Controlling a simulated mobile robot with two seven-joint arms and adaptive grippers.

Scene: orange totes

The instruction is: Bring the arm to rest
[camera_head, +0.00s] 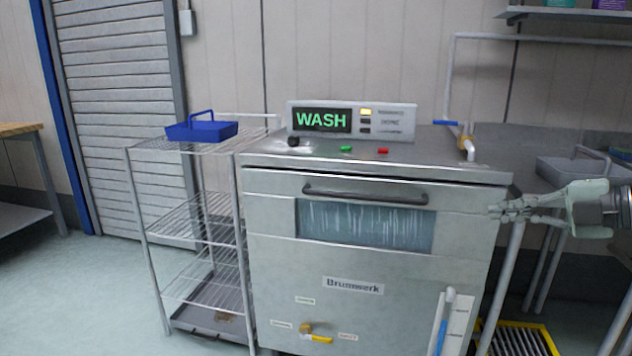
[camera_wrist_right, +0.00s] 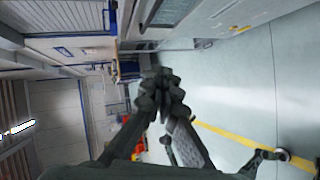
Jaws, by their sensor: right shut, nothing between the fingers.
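My right gripper (camera_head: 498,210) comes in from the right edge in the head view. It is shut and empty, pointing left, at the right front corner of the steel washer (camera_head: 270,215). I cannot tell whether it touches the washer. In the right wrist view the gripper's fingers (camera_wrist_right: 163,90) meet at the middle with nothing between them. The washer's door is closed, with a dark handle (camera_head: 365,195) across it, and its display (camera_head: 322,120) reads WASH. My left gripper is not in the head view.
A wire rack (camera_head: 195,225) with a blue basket (camera_head: 202,131) on top stands left of the washer. A steel counter with a grey tray (camera_head: 580,168) is behind my right arm. A yellow-edged grate (camera_head: 515,340) lies below.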

